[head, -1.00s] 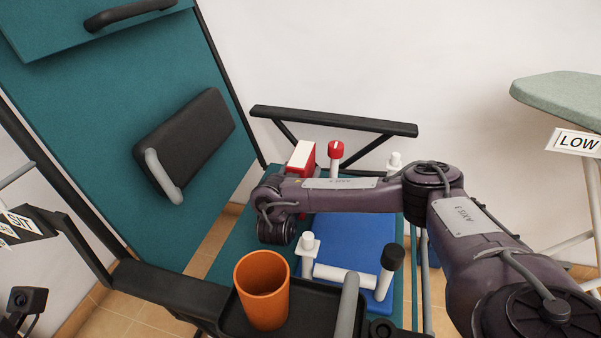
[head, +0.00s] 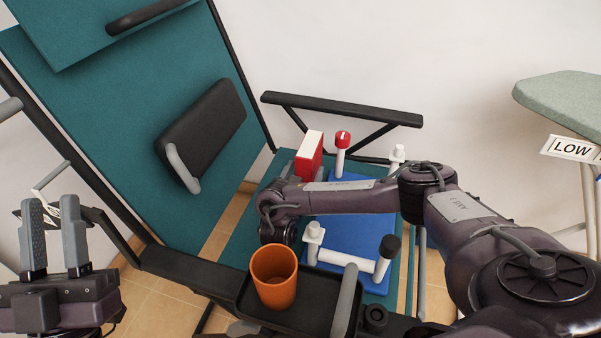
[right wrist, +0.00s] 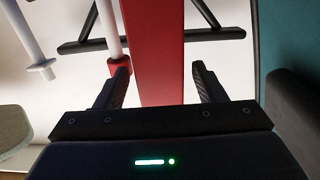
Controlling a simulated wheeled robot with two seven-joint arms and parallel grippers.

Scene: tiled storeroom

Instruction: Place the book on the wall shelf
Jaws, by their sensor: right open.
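The book (head: 309,155) is red with a white page edge and stands upright on the teal seat beside the blue panel. In the right wrist view its red face (right wrist: 156,35) rises between the two fingers of my right gripper (right wrist: 162,80), which is open, with gaps on both sides. In the head view my right wrist is in front of the book, and its fingers are hidden. I cannot make out a wall shelf.
An orange cup (head: 274,276) stands on a black tray (head: 315,318) near my right arm. White posts (head: 314,240), one red-topped (head: 342,140), stand around the blue panel (head: 352,225). A black armrest (head: 340,108) lies behind. An ironing board (head: 565,105) is at right.

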